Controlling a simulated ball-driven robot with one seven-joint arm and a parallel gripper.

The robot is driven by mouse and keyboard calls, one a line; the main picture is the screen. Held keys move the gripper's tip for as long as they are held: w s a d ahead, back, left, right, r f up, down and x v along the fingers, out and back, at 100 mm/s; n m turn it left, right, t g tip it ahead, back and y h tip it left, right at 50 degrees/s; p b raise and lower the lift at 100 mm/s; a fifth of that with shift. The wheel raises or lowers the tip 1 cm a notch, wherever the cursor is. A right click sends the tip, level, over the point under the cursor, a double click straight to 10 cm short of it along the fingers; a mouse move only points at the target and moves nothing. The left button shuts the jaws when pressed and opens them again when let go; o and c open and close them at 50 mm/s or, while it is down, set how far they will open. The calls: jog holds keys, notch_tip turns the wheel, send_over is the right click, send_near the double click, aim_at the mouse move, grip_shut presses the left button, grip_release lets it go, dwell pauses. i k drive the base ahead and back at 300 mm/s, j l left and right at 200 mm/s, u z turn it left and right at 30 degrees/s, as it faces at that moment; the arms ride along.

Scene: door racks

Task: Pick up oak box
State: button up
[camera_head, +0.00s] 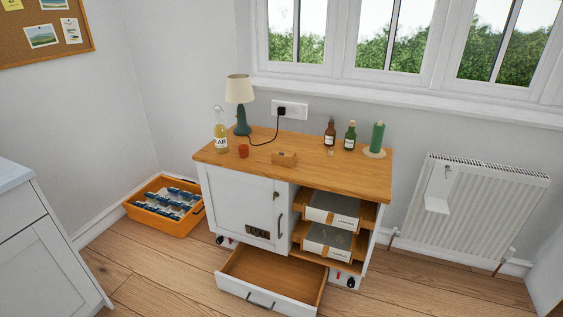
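My gripper is not in view.
On the cabinet top stand a lamp (239,90), a bottle of yellow liquid (220,130), two small bottles and a green candle (377,138). An empty low drawer (275,280) juts out in front. An orange crate (150,220) stands left.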

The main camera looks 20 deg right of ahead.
aim_at(279, 160)
jog(key=i, duration=0.55)
jog(key=i+z, duration=0.15)
jog(key=i, duration=0.45)
jog(key=i+j, duration=0.1)
jog(key=i, duration=0.45)
jog(key=i+j+z, duration=0.15)
jog(key=i, duration=0.4)
jog(key=i+j, duration=0.1)
jog(key=i, duration=0.5)
jog(key=z, duration=0.05)
